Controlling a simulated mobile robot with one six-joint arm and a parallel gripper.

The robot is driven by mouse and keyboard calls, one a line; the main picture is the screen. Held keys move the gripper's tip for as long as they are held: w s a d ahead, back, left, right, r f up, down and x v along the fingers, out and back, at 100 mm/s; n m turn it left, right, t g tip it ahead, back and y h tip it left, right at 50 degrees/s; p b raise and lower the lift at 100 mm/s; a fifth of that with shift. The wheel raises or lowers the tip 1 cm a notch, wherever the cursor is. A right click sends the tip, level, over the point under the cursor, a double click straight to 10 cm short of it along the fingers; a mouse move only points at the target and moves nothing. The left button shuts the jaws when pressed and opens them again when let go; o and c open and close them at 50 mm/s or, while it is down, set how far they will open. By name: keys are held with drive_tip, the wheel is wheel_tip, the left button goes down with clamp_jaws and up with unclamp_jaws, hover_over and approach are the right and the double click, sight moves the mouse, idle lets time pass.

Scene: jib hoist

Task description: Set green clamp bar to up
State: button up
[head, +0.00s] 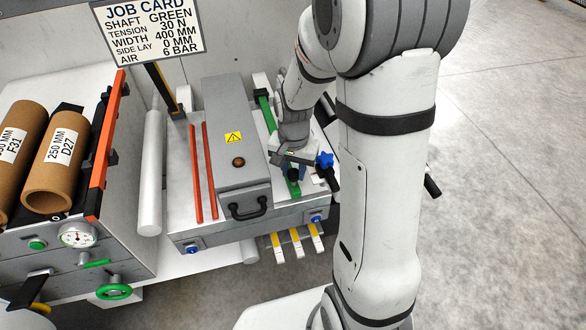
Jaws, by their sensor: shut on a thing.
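The green clamp bar (266,110) lies along the right part of the grey machine top, beside the grey cover box. Its far end shows, its middle is partly hidden by my arm, and its near end shows below my gripper. My gripper (291,174) is at the near end of the bar, shut on it. The exact contact is partly hidden by the gripper body. I cannot tell whether the bar is lifted off the surface.
A blue star knob (324,160) sits just right of my gripper. The grey cover box (236,150) with a black handle (248,209) stands to the left. Two red bars (196,172) lie further left. Cardboard rolls (55,165) are at far left. Open floor (510,200) lies right.

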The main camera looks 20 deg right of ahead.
clamp_jaws()
drive_tip(key=w+r+p, duration=0.3)
drive_tip(key=r+p, duration=0.4)
drive_tip(key=r, duration=0.4)
drive_tip(key=shift+w, duration=0.15)
drive_tip(key=shift+f, duration=0.1)
